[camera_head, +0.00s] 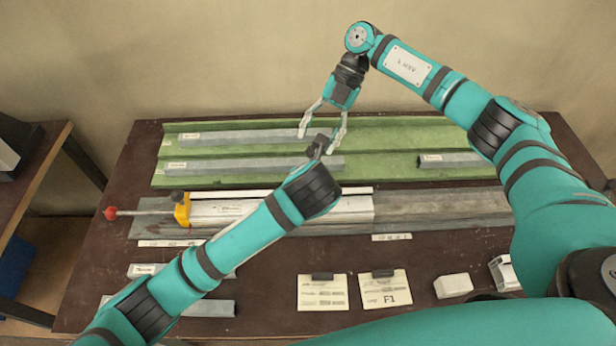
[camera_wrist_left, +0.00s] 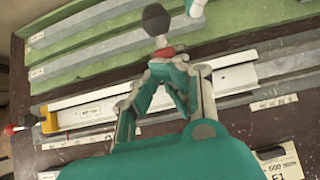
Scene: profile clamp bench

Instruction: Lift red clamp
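The red clamp (camera_wrist_left: 163,52) shows in the left wrist view as a short red piece under a dark round knob (camera_wrist_left: 156,18). My left gripper (camera_wrist_left: 166,64) has its fingers drawn together on the red piece. In the head view its fingers and the red part are hidden behind my left wrist; only a dark shape, likely the knob (camera_head: 318,147), shows beyond it. My right gripper (camera_head: 323,130) is open, its two pale fingers spread close to that dark shape. I cannot tell whether they touch it.
A yellow clamp (camera_head: 182,209) with a red-ended rod (camera_head: 110,213) sits at the left end of the pale profile (camera_head: 225,209). Grey bars lie in the green tray (camera_head: 390,140) behind. Cards (camera_head: 322,292) and a white block (camera_head: 453,286) lie in front.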

